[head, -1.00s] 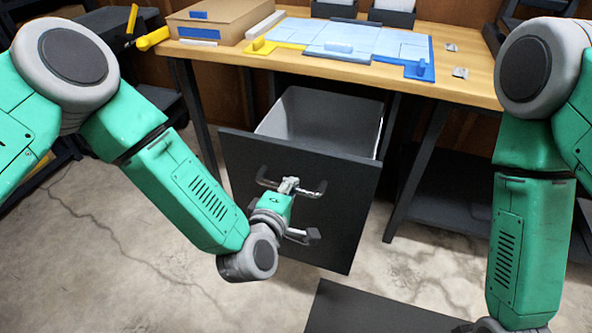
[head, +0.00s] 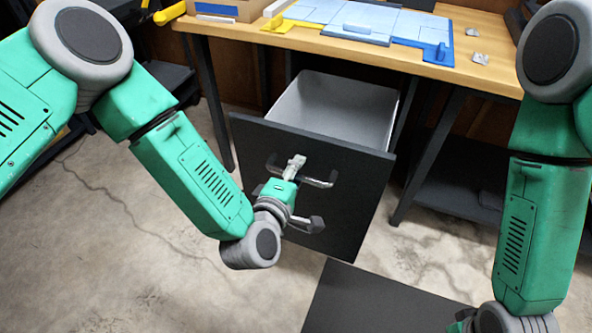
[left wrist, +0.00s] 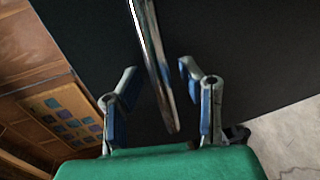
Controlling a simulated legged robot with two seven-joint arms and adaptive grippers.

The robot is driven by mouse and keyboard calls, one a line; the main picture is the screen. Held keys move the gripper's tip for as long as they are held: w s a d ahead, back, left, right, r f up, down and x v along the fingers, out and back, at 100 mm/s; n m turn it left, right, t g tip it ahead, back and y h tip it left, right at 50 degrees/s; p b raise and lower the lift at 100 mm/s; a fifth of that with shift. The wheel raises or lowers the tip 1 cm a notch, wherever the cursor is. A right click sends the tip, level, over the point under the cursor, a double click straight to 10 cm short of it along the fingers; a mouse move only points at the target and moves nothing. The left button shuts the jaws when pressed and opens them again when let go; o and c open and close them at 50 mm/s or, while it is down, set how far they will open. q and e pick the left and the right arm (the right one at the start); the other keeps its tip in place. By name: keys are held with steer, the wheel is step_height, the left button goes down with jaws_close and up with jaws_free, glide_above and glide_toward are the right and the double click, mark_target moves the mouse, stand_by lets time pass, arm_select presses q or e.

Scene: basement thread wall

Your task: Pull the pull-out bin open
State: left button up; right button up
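The pull-out bin has a dark front panel (head: 350,205) and a light grey liner, and stands partly out under the workbench in the head view. A metal bar handle (head: 322,182) is on the panel; it also shows in the left wrist view (left wrist: 154,62). My left gripper (head: 300,188) is at the handle. In the left wrist view its two blue-padded fingers (left wrist: 157,80) are spread, one on each side of the bar, with visible gaps. The inside of the liner looks empty as far as it shows. My right gripper's fingers are out of view.
The wooden workbench (head: 480,70) carries a blue and yellow fixture (head: 375,25) and small metal pieces. A bench leg (head: 425,160) stands right of the bin. A dark flat slab (head: 370,300) lies in front at the bottom. Concrete floor on the left is clear.

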arm_select(q)
steer(key=shift+s+d, duration=0.2)
steer(key=v, duration=0.4)
steer(key=shift+d, duration=0.25)
steer(key=v, duration=0.7)
steer(key=shift+s+a, duration=0.25)
steer(key=shift+a, duration=0.3)
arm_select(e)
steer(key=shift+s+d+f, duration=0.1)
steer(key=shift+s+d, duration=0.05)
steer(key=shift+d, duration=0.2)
arm_select(q)
steer(key=shift+d, duration=0.1)
